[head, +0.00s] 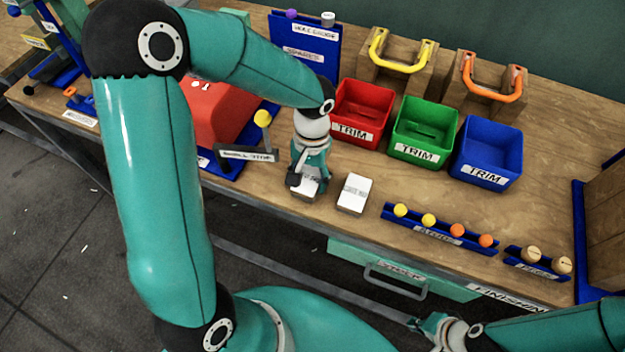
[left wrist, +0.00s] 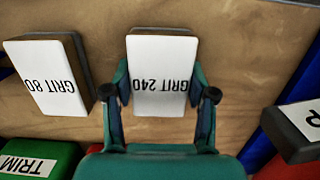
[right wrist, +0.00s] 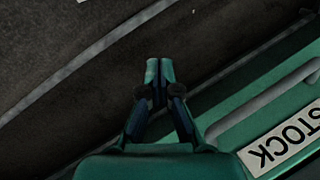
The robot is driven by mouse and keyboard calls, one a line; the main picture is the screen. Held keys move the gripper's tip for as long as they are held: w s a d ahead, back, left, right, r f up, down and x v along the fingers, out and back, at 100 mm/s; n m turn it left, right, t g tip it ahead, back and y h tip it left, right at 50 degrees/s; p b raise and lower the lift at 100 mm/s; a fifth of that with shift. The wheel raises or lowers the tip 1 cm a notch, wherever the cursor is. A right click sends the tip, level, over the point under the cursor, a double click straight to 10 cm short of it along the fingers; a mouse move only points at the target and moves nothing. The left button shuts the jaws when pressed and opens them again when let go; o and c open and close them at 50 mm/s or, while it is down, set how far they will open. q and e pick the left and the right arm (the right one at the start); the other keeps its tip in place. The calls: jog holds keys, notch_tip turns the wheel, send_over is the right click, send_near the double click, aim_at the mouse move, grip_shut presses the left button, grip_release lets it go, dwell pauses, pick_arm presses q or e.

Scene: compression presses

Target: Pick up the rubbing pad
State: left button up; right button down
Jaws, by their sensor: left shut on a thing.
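A block-shaped rubbing pad (head: 304,190) with a white top stands on the wooden bench, left of a second white-topped pad (head: 354,195). In the left wrist view their labels read GRIT 240 on the first pad (left wrist: 162,72) and GRIT 80 on the other (left wrist: 48,78). My left gripper (head: 308,176) comes down from above and is shut on the GRIT 240 pad, one finger on each side. It also shows in the left wrist view (left wrist: 162,95). My right gripper (right wrist: 160,70) is shut and empty, low in front of the bench.
Red (head: 361,112), green (head: 424,132) and blue (head: 487,153) TRIM bins stand behind the pads. A blue rack with yellow and orange knobs (head: 440,230) lies to the right. A small stop bar (head: 247,155) is close on the left. A STOCK drawer (head: 400,275) hangs below the bench edge.

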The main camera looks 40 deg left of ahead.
aim_at(309, 176)
pick_arm(q)
jog(key=shift+r, duration=0.1)
jog(key=shift+r+p, duration=0.35)
jog(key=shift+r, duration=0.05)
notch_tip(309, 176, up, 20)
jog(key=shift+f, duration=0.25)
